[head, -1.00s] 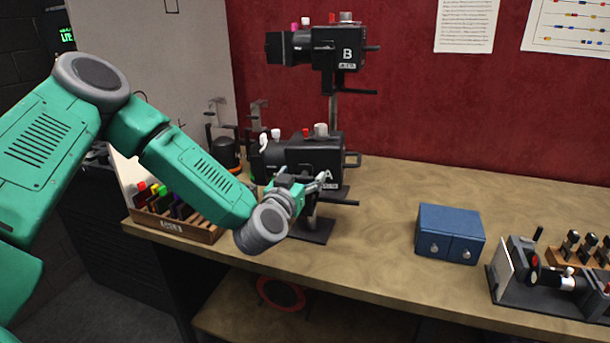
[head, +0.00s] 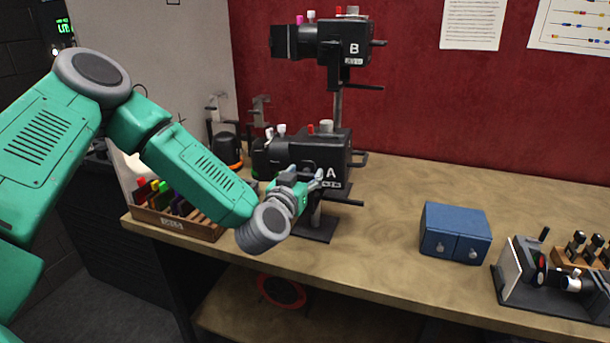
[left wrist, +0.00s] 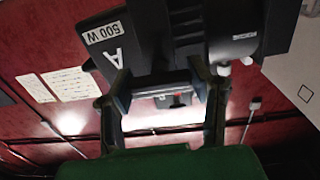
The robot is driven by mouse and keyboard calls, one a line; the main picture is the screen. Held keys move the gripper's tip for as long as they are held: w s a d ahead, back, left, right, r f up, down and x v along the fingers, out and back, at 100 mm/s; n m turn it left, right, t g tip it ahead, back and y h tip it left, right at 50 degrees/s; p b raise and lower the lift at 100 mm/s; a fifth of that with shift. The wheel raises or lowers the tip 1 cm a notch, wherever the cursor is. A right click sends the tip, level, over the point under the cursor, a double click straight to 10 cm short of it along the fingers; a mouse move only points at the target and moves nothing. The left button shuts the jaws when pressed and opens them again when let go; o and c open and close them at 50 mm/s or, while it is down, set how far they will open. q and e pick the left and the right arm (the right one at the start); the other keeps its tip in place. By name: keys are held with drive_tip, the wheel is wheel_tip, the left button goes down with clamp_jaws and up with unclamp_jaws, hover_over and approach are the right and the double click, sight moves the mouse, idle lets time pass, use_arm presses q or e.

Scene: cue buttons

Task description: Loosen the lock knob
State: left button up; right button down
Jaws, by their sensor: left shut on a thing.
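Lamp A (head: 305,157) is a black lamp head on a stand, with small white and red knobs on top. My left gripper (head: 308,180) is against its near lower side and is shut on the lock knob. The fingers mostly hide this knob in the head view. In the left wrist view, the two fingers (left wrist: 165,95) reach to the dark underside of lamp A (left wrist: 140,45), whose label reads "A 500 W". The knob's own outline cannot be made out there. My right gripper is not in view.
Lamp B (head: 325,42) stands above lamp A on a pole. A wooden tray (head: 172,224) of coloured pieces is at the bench's left end. A blue box (head: 455,230) and a black device (head: 540,290) are to the right. The bench between lamp A and the box is clear.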

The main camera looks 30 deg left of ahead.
use_arm(q)
drive_tip(key=shift+a+r+n, duration=0.2)
drive_tip(key=shift+a+n, duration=0.15)
drive_tip(key=shift+n, duration=0.05)
drive_tip(key=shift+n+b, duration=0.8)
drive_tip(key=shift+n, duration=0.2)
drive_tip(key=n+b, duration=0.1)
drive_tip(key=n, duration=0.1)
drive_tip(key=shift+f+n, duration=0.1)
drive_tip(key=shift+n, duration=0.3)
drive_tip(key=n+b, duration=0.4)
drive_tip(key=n, duration=0.1)
drive_tip(key=shift+a+f, duration=0.1)
drive_tip(key=n+b, duration=0.1)
drive_tip(key=n, duration=0.1)
drive_tip(key=n+b, duration=0.1)
drive_tip(key=n, duration=0.1)
drive_tip(key=n+b, duration=0.2)
drive_tip(key=shift+f, duration=0.25)
drive_tip(key=shift+s+f+n+b, duration=0.1)
drive_tip(key=shift+f+n+b, duration=0.05)
drive_tip(key=shift+n+b, duration=2)
drive_tip(key=shift+n, duration=0.25)
drive_tip(key=shift+f, duration=0.1)
